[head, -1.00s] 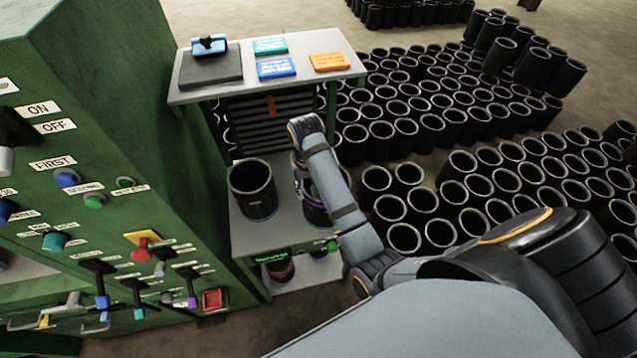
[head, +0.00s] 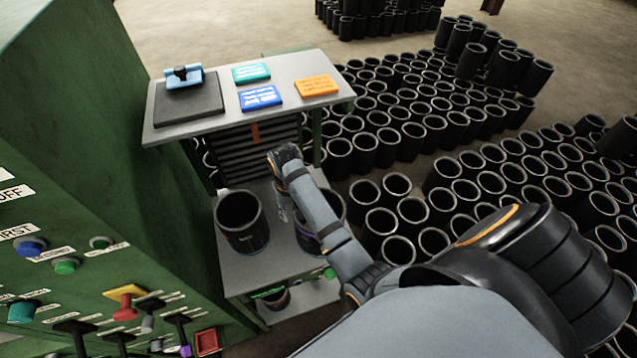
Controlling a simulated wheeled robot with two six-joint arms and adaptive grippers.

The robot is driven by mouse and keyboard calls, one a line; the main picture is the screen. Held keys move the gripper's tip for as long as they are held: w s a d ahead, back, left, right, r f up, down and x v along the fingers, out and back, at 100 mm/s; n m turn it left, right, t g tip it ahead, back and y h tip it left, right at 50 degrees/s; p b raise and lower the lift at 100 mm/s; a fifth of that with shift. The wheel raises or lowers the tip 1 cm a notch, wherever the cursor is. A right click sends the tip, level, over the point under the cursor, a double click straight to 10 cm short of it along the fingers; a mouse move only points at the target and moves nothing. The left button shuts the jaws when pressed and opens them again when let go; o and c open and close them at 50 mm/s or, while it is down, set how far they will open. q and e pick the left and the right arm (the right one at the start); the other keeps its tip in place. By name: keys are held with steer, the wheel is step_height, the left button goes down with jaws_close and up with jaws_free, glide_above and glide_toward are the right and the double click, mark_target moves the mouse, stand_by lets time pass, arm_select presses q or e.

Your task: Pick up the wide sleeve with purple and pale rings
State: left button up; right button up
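A wide black sleeve with a purple band (head: 304,243) stands upright on the middle shelf, partly hidden behind my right forearm. Its pale rings cannot be made out clearly. My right gripper (head: 283,208) points down at the left side of this sleeve, between it and another sleeve. It is small and partly hidden by my wrist, so neither its opening nor contact with the sleeve can be told. The other wide black sleeve (head: 242,224) stands upright to the left, with small orange and purple marks low on its side. My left gripper is out of view.
The top shelf (head: 215,118) overhangs behind, with a dark pad (head: 190,104) and coloured cards. A lower shelf (head: 300,300) holds a dark sleeve (head: 275,298). The green control panel (head: 90,210) is close on the left. Many black sleeves (head: 400,215) stand at right.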

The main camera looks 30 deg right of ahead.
steer(key=f, duration=0.1)
steer(key=f+p, duration=0.1)
steer(key=shift+s+d+f, duration=0.15)
steer(key=shift+s+f, duration=0.2)
steer(key=shift+s, duration=0.05)
steer(key=shift+w+f, duration=0.1)
steer(key=shift+f, duration=0.65)
jaws_close()
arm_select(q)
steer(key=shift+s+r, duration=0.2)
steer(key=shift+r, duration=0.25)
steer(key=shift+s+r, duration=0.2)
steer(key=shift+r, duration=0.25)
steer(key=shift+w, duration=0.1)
arm_select(e)
steer(key=shift+r, duration=0.1)
